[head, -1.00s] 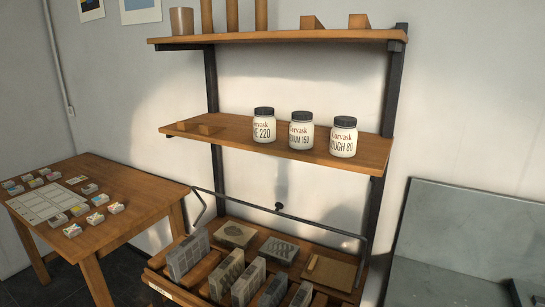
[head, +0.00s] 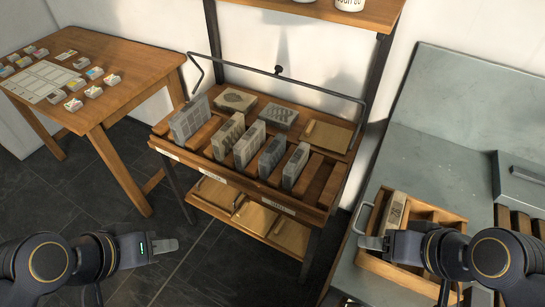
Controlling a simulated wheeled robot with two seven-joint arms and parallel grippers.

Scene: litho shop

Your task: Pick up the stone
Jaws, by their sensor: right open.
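A grey stone (head: 395,208) with a dark printed mark stands in a divided wooden crate (head: 392,275) at the lower right. Several more grey stones stand on edge in the slotted wooden rack, among them one at the left (head: 185,121), one in the middle (head: 249,146) and one at the right (head: 295,166). Two stones lie flat behind them, a left one (head: 235,101) and a right one (head: 279,115). My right gripper (head: 368,243) is open and empty over the crate's left side, just below its stone in the picture. My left gripper (head: 168,246) is over the floor, apart from any stone; its jaw gap is not clear.
A metal rail (head: 315,85) runs above the rack's back. A wooden table (head: 130,70) with small cards stands at the left. A grey bench (head: 400,165) carries the crate, with a grey box (head: 525,185) at the right. Floor between table and rack is clear.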

